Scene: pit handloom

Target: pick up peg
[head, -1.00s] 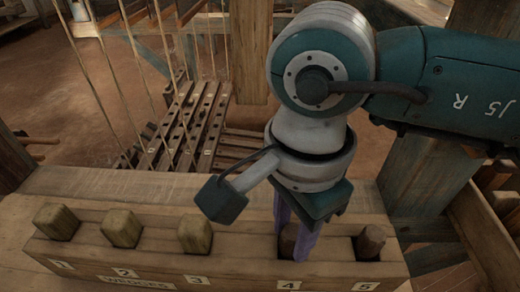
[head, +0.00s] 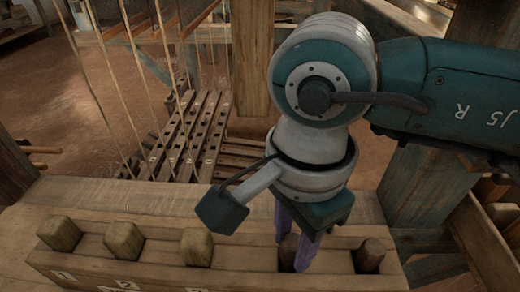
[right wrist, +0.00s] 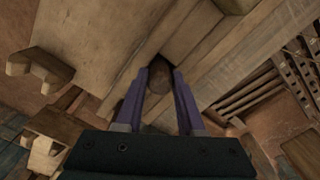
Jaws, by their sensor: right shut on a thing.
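A wooden rack (head: 232,262) holds a row of pegs. My right gripper (head: 298,258) points down at the fourth slot, its purple fingers shut on a dark brown peg (head: 287,249). In the right wrist view the same peg (right wrist: 158,82) is between the two fingers. The peg's lower part is hidden in the rack; I cannot tell whether it is lifted at all. Three lighter, squarish pegs stand left: first (head: 60,234), second (head: 125,240), third (head: 197,247). My left gripper is not in view.
A thick wooden post (head: 397,185) stands close at the right, near my right arm. Slatted treadles (head: 190,135) and hanging cords lie beyond the bench. The plank (head: 120,200) behind the pegs is bare.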

